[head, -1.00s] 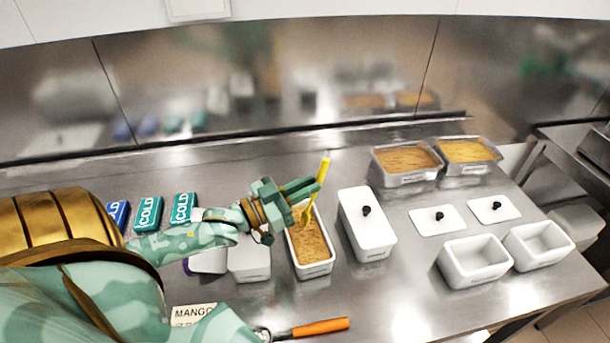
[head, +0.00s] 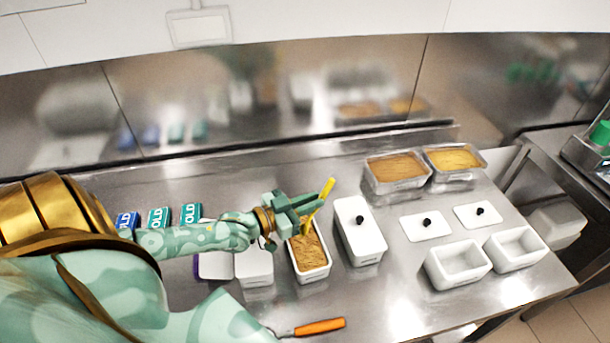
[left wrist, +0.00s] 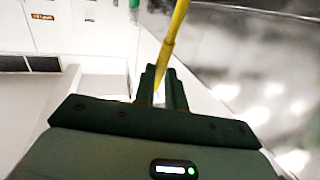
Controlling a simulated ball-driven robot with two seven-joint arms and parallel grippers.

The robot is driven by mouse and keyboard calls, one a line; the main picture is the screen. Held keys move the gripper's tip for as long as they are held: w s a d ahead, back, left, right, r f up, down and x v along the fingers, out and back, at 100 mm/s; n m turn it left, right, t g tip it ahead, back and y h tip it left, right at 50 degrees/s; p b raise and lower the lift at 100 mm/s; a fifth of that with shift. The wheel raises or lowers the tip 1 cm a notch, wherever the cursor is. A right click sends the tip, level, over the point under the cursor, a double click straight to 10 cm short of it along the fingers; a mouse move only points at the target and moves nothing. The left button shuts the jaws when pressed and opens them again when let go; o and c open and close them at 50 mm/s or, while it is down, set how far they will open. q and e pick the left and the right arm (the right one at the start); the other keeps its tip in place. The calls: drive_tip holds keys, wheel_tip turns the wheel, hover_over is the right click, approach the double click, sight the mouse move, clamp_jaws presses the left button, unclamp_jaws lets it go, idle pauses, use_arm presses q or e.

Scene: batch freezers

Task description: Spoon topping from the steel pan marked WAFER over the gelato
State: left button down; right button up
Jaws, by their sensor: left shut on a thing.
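My left gripper (head: 314,203) is shut on a yellow spoon (head: 328,187). The spoon's handle also shows in the left wrist view (left wrist: 175,32), rising between the fingers. The spoon is tilted, and its lower end is at the far end of a white gelato tub (head: 316,277) filled with orange-brown gelato; I cannot tell if it touches. Two steel pans stand at the back right: one holds brown topping (head: 397,187), the other yellower topping (head: 457,177). Their labels are too small to read, so I cannot tell which is WAFER. My right gripper is not in view.
A lidded white tub (head: 362,252) stands right of the gelato. Two loose lids (head: 425,232) and two empty white tubs (head: 460,279) lie further right. An orange-handled tool (head: 320,326) lies in front. Blue and teal COLD packs (head: 159,217) lie left.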

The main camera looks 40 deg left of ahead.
use_arm(q)
drive_tip(key=w+d+f+g+y+p, duration=0.3)
drive_tip(key=w+g+p, duration=0.4)
drive_tip(key=g+p, duration=0.3)
drive_tip(key=shift+w+y+p, duration=0.2)
drive_tip(key=shift+y+p, duration=0.35)
drive_tip(key=shift+y, duration=0.05)
drive_tip(key=shift+d+f, duration=0.1)
drive_tip(key=shift+f, duration=0.05)
